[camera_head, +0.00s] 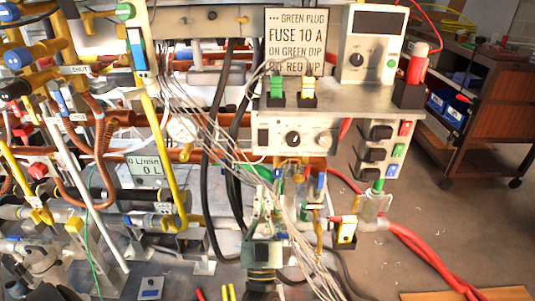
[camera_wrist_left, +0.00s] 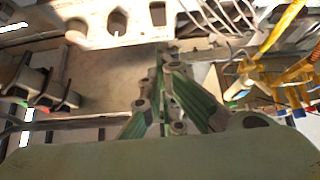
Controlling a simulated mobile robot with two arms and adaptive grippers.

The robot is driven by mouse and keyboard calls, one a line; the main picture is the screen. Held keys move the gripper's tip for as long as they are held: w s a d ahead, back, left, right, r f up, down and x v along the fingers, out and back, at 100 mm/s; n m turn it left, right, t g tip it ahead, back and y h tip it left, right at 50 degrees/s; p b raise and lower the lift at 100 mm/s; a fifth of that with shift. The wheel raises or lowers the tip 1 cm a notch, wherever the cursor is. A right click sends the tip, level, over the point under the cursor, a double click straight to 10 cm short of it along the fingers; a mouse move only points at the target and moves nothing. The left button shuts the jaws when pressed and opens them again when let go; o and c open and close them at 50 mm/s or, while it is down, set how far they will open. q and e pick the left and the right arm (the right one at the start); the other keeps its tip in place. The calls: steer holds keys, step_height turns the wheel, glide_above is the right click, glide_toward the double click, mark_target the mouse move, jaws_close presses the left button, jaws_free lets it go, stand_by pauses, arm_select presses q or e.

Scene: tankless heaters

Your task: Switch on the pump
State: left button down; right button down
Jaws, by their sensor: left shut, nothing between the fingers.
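My left gripper (camera_head: 268,192) rises from the bottom middle of the head view, in front of the pipes and cables below the metal control box (camera_head: 296,138). In the left wrist view its green-sided fingers (camera_wrist_left: 162,72) are shut and empty. I cannot tell which control belongs to the pump. My right gripper is not seen.
Grey cables (camera_head: 190,85) and black hoses (camera_head: 217,110) hang close around my left gripper. A sign (camera_head: 295,40) and a meter box (camera_head: 370,45) stand above the control box. Red hoses (camera_head: 425,258) run at lower right. Open floor and a brown cart (camera_head: 490,125) lie right.

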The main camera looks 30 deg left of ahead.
mark_target(263, 138)
arm_select(q)
steer(key=shift+w, duration=0.1)
